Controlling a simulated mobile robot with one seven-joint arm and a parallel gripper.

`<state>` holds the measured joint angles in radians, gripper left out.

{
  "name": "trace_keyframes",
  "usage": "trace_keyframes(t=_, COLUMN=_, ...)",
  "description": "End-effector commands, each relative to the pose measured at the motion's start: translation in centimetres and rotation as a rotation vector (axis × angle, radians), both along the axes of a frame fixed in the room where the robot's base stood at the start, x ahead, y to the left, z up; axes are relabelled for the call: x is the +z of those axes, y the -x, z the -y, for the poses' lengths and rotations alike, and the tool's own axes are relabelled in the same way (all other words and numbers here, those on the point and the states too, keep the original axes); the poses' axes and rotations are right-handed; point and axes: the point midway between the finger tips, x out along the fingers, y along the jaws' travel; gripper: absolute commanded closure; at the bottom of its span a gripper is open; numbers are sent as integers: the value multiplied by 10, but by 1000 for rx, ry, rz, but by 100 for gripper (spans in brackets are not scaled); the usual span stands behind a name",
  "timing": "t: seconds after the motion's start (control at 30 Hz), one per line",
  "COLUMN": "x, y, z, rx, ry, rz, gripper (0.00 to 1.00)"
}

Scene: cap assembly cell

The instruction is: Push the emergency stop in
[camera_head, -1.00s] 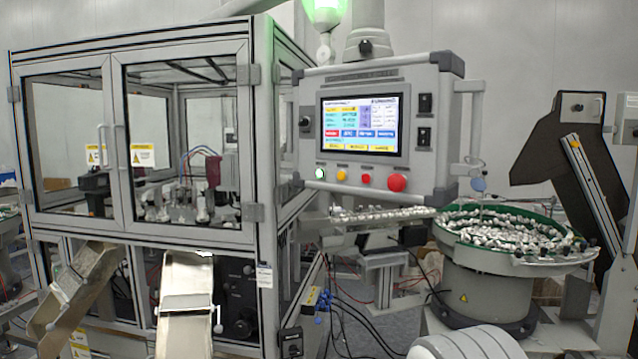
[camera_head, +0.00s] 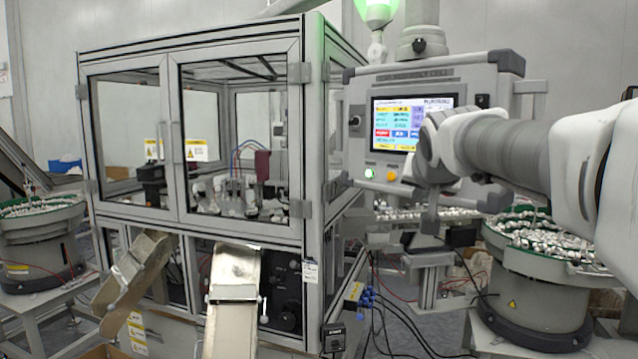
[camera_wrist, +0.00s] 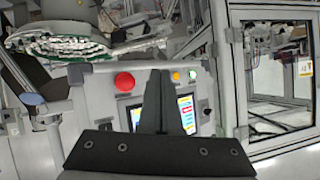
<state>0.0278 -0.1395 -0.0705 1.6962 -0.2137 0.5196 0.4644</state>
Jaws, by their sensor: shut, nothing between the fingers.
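The emergency stop is the large red round button (camera_wrist: 125,82) at the end of the button row on the grey control panel (camera_wrist: 98,100). It shows in the wrist view, where the panel appears upside down. My gripper (camera_wrist: 160,74) is shut and empty. Its dark fingers point toward the panel, to the right of the red button in the picture, apart from it. They cover part of the button row and screen. In the head view my arm hides the emergency stop. I cannot tell how deep the button sits.
A green button (camera_head: 369,173) and a yellow button (camera_head: 392,175) sit below the lit screen (camera_head: 402,108). A glazed machine enclosure (camera_head: 312,150) stands left of the panel. A bowl feeder (camera_head: 535,285) with a green rim stands below right. Cables hang beneath the panel.

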Motion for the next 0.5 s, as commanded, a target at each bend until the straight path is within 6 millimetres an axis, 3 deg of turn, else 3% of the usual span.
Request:
trace_keyframes(t=0.27, x=1, y=-2, z=3, rx=0, ry=-2, rz=-3, gripper=100)
trace_keyframes(t=0.5, x=3, y=-20, z=23, rx=-1, ry=-1, rz=-5, gripper=100)
